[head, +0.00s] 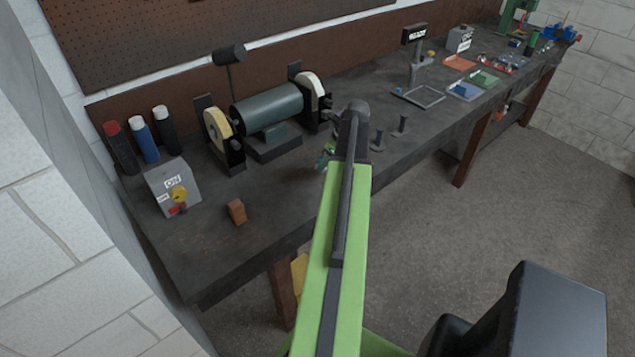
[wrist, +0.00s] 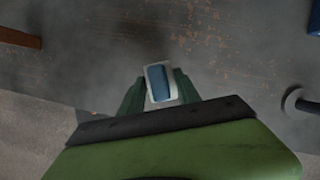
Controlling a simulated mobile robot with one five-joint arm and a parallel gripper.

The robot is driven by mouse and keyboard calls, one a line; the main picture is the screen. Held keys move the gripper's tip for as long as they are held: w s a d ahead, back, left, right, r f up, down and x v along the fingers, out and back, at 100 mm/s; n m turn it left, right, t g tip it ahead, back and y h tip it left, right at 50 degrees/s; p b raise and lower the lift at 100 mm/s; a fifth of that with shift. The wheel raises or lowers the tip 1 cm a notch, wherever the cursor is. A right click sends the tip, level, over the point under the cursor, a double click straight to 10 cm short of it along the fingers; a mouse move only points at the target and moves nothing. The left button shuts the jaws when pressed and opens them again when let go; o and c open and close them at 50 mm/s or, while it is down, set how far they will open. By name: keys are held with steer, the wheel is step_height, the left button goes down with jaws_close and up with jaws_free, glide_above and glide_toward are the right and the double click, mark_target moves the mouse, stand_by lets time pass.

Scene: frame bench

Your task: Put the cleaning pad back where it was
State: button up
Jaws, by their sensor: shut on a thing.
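The cleaning pad (wrist: 158,82) appears to be the small blue block with a pale border in the wrist view. My gripper (wrist: 159,88) is shut on it, with one dark green finger on each side. The pad is over the dark workbench (head: 225,260), near its front edge. I cannot tell whether it touches the bench top. In the head view my gripper (head: 327,156) shows only partly beside my arm, in front of the bench grinder (head: 268,108), and the pad is not clearly visible there.
A grey ON switch box (head: 172,187), a brown block (head: 236,211) and several spray cans (head: 142,139) stand left. A metal frame (head: 419,96), an orange tray (head: 459,63) and a READY sign (head: 415,33) are farther right.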

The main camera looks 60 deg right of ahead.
mark_target(317, 165)
steer(key=w+a+f, duration=0.1)
steer(key=w+f+b, duration=0.1)
steer(key=shift+w+a, duration=0.3)
steer(key=shift+a, duration=0.1)
step_height(317, 165, down, 4)
steer(key=b, duration=0.4)
steer(key=shift+f, duration=0.15)
steer(key=shift+r, duration=0.25)
steer(key=shift+f, duration=0.25)
steer(key=o, duration=1.3)
steer(key=shift+r, duration=0.1)
